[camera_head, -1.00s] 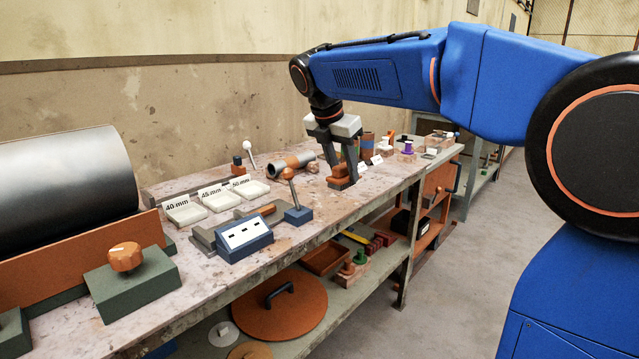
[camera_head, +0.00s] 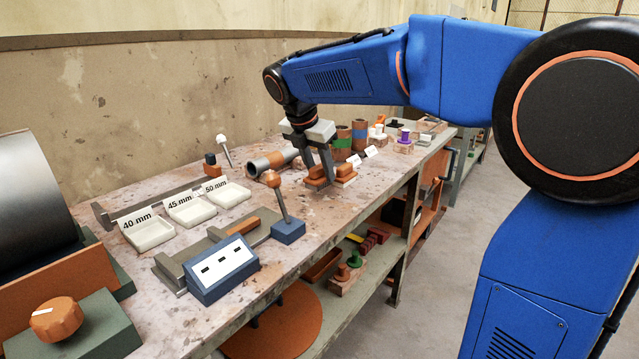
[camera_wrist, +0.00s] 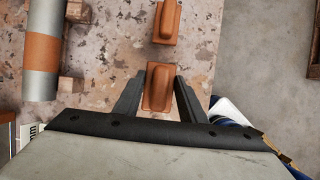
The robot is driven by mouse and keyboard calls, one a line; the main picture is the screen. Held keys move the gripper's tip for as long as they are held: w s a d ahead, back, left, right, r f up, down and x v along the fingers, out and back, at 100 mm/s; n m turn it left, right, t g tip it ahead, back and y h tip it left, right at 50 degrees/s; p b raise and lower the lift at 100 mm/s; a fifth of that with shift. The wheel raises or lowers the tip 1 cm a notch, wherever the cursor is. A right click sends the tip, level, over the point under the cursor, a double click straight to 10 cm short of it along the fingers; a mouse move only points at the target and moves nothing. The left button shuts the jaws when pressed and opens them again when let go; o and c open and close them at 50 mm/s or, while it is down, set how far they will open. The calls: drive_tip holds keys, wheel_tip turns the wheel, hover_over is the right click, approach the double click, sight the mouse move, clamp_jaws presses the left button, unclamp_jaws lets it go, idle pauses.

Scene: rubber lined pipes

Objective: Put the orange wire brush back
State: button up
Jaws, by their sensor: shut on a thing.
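My gripper (camera_head: 320,168) points down over the bench and is shut on an orange brush (camera_head: 316,176) with a dark bristle base. In the wrist view the brush (camera_wrist: 158,88) sits between the two fingers (camera_wrist: 160,84). It is at or just above the bench top; I cannot tell if it touches. A second orange-brown brush (camera_head: 346,171) with a paler base stands right beside it in the head view. In the wrist view this second brush (camera_wrist: 167,20) lies straight ahead of the fingers, with a small gap between.
A banded pipe (camera_head: 272,163) lies on small blocks left of the gripper. Banded cylinders (camera_head: 342,143) and white label cards (camera_head: 370,151) stand behind. A blue block with an orange-knobbed lever (camera_head: 288,231) and white trays (camera_head: 190,210) are nearer. The bench's front edge is close on the right.

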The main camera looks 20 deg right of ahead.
sight(320, 183)
drive_tip(key=shift+f, duration=1.9)
drive_tip(key=shift+f, duration=0.15)
drive_tip(key=o, duration=1)
drive_tip(key=shift+o, duration=0.2)
drive_tip(key=v, duration=1.2)
drive_tip(key=s+d+f+m+y, duration=0.1)
drive_tip(key=s+d+f+m, duration=0.2)
drive_tip(key=s+f+m, duration=0.4)
drive_tip(key=s+d+f+m+t+y, duration=0.1)
drive_tip(key=s+d+f+m, duration=0.3)
drive_tip(key=s, duration=0.9)
drive_tip(key=s+d+f+m+t+y, duration=0.1)
drive_tip(key=s+d+f+m, duration=0.2)
drive_tip(key=s+f+m, duration=0.7)
drive_tip(key=m, duration=0.4)
drive_tip(key=shift+s+d+f+y, duration=0.3)
drive_tip(key=shift+s+d+y, duration=0.1)
